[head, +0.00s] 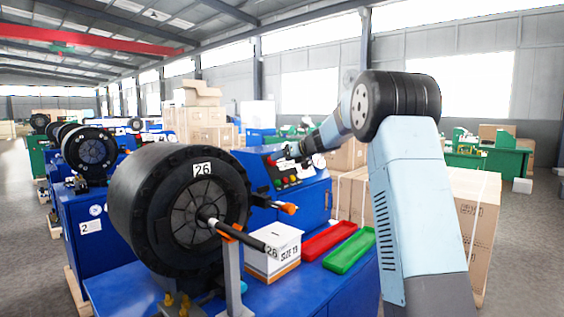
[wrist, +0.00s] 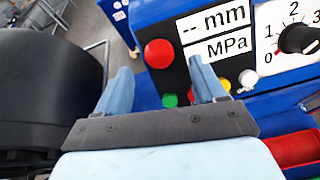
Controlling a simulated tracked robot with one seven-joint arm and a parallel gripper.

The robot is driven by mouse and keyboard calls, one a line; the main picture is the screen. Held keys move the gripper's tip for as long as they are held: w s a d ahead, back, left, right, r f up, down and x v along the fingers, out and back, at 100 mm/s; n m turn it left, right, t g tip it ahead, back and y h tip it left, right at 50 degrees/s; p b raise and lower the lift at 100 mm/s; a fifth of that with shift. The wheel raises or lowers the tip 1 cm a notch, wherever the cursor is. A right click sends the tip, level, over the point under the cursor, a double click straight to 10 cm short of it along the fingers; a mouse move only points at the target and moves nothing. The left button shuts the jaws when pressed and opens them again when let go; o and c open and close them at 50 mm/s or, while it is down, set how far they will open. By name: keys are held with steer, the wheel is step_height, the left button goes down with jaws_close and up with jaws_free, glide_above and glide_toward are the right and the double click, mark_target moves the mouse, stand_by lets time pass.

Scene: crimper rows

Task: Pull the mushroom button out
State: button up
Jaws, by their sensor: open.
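The red mushroom button (wrist: 159,53) is a round cap on the black control panel (wrist: 184,72) in the wrist view, left of the "mm" and "MPa" displays. My gripper (wrist: 160,66) is open and empty, with its two blue fingers pointing at the panel. In the picture the button lies between the fingertips, a little nearer the left one. I cannot tell the gap in depth, and no contact shows. In the head view my gripper (head: 295,150) is small, in front of the panel's upper part, and covers some of it.
A black dial (wrist: 298,39) is right of the panel, with small coloured buttons below the displays. A large black drum (head: 178,208) stands left of my gripper. A white box (head: 272,254), red tray (head: 328,241) and green tray (head: 350,252) rest on the blue machine.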

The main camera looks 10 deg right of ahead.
mark_target(275, 164)
steer(key=shift+x, duration=2.75)
steer(key=shift+d, duration=0.1)
jaws_close()
